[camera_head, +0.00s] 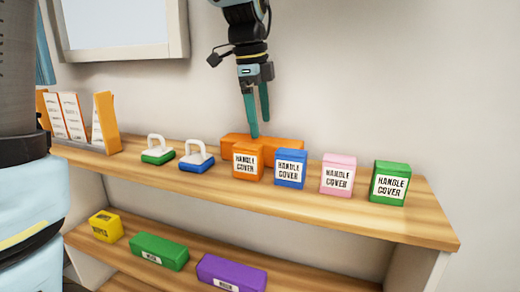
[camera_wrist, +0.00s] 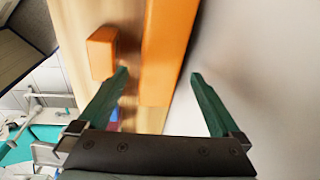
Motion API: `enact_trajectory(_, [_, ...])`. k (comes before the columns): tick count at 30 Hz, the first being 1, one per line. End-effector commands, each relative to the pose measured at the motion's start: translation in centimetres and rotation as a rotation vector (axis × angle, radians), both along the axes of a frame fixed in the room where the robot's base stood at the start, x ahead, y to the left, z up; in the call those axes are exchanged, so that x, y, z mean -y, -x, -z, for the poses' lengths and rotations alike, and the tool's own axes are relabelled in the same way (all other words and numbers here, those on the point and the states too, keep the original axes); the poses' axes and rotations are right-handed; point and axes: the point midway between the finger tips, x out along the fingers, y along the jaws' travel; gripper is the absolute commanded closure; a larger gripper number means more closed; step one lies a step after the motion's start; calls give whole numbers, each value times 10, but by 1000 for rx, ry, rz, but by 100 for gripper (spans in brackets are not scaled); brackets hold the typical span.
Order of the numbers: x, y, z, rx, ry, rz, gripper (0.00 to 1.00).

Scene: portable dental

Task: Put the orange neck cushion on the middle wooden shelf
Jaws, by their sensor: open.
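The orange neck cushion looks like a long plain orange block (camera_head: 285,147) lying on the top wooden shelf (camera_head: 330,208) near the wall, partly hidden behind an orange handle cover box (camera_head: 247,161). My gripper (camera_head: 260,127) points down at the cushion's left part, fingers open. In the wrist view the cushion (camera_wrist: 167,50) shows between the two green fingers (camera_wrist: 160,75), its near end reaching between them; I see no contact. The middle wooden shelf (camera_head: 295,273) is below, with a yellow box, a green block and a purple block on its left and middle.
Blue (camera_head: 290,168), pink (camera_head: 338,174) and green (camera_head: 390,182) handle cover boxes stand to the right along the top shelf. Two small handled items (camera_head: 196,158) and an orange card holder (camera_head: 105,122) are to the left. The wall is close behind the cushion. The middle shelf's right part looks clear.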

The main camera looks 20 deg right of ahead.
Motion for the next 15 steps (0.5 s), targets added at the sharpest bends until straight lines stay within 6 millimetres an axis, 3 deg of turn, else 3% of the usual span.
enact_trajectory(8, [2,-2,22,-2,-2,0,0])
enact_trajectory(15, [5,-8,56,-3,-3,-1,0])
